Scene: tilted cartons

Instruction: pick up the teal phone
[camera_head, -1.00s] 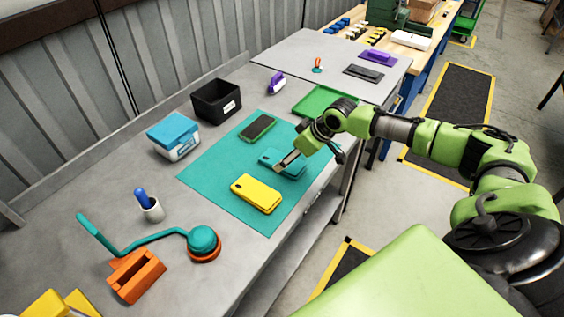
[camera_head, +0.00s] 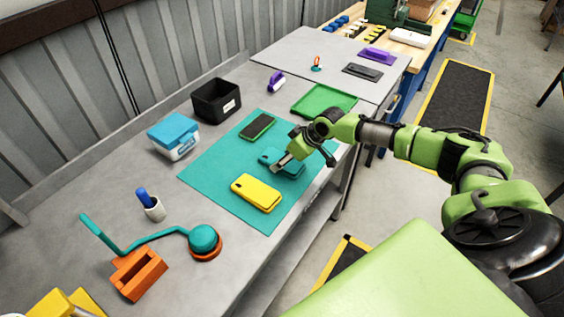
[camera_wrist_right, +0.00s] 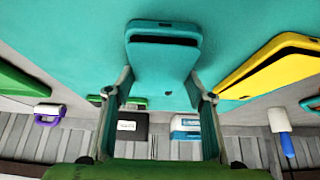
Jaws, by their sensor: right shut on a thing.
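The teal phone (camera_head: 266,155) lies on the teal mat (camera_head: 222,150), its colour close to the mat's. My right gripper (camera_head: 281,164) is over it and partly covers it in the head view. In the right wrist view the phone (camera_wrist_right: 163,62) sits between the two fingers of my gripper (camera_wrist_right: 160,84), one at each long side, shut on it. The phone looks low at the mat; I cannot tell whether it is clear of it. My left gripper is in neither view.
A yellow phone (camera_head: 257,193) lies close by on the mat, and a dark green-edged phone (camera_head: 257,127) lies behind. A green tray (camera_head: 324,101), a black bin (camera_head: 216,101) and a blue-lidded box (camera_head: 174,136) stand around the mat.

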